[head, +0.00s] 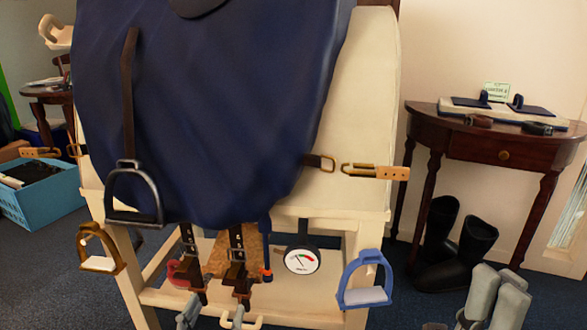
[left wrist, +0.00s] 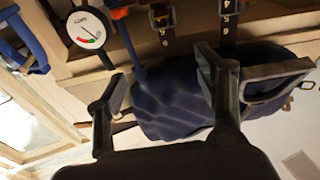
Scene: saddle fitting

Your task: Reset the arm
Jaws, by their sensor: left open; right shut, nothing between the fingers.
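My left gripper (head: 213,315) is low in the head view, below the girth straps, its fingers apart. In the left wrist view my left gripper (left wrist: 162,72) is open with nothing between its fingers. My right gripper (head: 498,278) is at the lower right in the head view, shut and empty, apart from the saddle stand. A dark blue saddle flap (head: 215,110) hangs over a cream stand (head: 370,90). Two buckled straps (head: 237,255) hang below it near a round gauge (head: 302,259), which also shows in the left wrist view (left wrist: 88,31).
A bronze stirrup (head: 103,262) and a blue stirrup (head: 364,291) flank the stand, with a grey stirrup (head: 134,208) on the flap. Black boots (head: 455,245) stand by a wooden side table (head: 490,150). A blue crate (head: 42,200) is at left.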

